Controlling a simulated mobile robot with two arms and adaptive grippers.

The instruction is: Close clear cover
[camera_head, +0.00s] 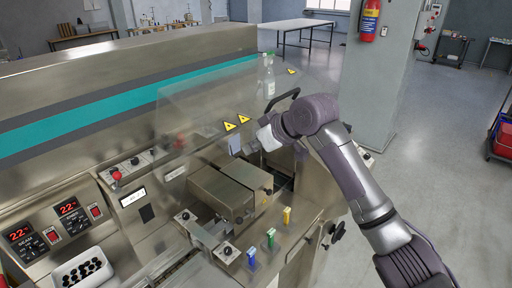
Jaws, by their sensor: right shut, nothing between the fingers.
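The clear cover (190,108) is a see-through panel on the steel flow wrapper, with yellow warning stickers (236,122) and a black handle (284,97). It stands tilted above the steel block housing (222,190); its exact lower edge is hard to make out. My right arm comes in from the lower right. My right gripper (250,147) is shut and empty, beside the cover and just below and left of the handle. Whether it touches the cover cannot be told. My left gripper is not in view.
A clear bottle (268,76) shows behind the cover. Blue, green and yellow knobs (270,238) stand along the machine's front. A white bin of black items (82,270) sits at lower left. A grey pillar (382,80) with a fire extinguisher (369,20) stands behind.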

